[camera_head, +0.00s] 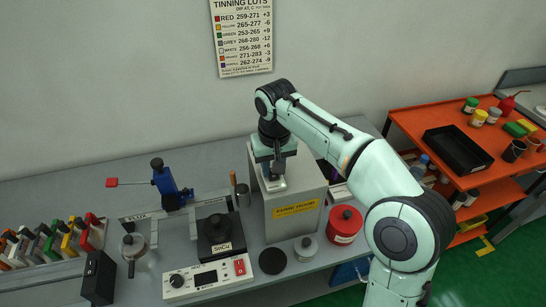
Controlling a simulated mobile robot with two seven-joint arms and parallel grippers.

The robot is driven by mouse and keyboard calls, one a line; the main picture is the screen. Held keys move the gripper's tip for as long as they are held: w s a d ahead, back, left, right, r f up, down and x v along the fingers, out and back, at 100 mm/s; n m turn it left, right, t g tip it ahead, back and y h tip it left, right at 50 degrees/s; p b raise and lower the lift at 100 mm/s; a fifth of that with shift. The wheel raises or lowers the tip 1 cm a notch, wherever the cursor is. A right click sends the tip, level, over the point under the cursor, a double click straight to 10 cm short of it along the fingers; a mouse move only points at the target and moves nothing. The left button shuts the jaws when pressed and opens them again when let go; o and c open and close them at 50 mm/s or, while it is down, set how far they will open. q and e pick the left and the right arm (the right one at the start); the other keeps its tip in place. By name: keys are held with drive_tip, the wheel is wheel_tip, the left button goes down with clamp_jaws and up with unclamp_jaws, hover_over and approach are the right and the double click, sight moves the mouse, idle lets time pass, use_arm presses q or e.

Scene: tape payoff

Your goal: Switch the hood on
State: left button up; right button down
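The fume hood (292,222) is a grey box with a yellow label on its front, standing on the grey bench. My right arm comes in from the right, and its gripper (272,178) points down at the top left part of the hood. A small pale plate (275,186) shows on the hood's top right below the gripper. The fingertips are small and partly hidden, so I cannot tell whether they touch it or how far apart they are. The hood's switch is not clearly visible. My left gripper is not in view.
A white control unit (207,280) with a red switch and a dial sits in front of a black pot (218,235). A red tin (344,224) stands right of the hood. A blue lever press (168,187) stands left. An orange cart (400,122) is at right.

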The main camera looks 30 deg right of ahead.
sight(274, 176)
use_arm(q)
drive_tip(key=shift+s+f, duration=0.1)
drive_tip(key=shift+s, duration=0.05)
use_arm(e)
drive_tip(key=c, duration=0.9)
unclamp_jaws()
drive_tip(key=shift+r, duration=0.1)
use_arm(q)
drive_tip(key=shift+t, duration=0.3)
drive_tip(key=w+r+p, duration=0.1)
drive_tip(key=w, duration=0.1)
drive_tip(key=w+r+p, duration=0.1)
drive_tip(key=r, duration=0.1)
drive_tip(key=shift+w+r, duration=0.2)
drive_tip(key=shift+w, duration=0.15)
use_arm(e)
drive_tip(key=r, duration=0.4)
drive_tip(key=s+r, duration=0.1)
drive_tip(key=r, duration=0.3)
drive_tip(key=s+r, duration=0.1)
drive_tip(key=r, duration=0.4)
drive_tip(key=shift+a+r, duration=0.1)
drive_tip(key=shift+a, duration=0.1)
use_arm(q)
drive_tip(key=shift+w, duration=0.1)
use_arm(e)
drive_tip(key=shift+w, duration=0.2)
drive_tip(key=shift+s, duration=0.1)
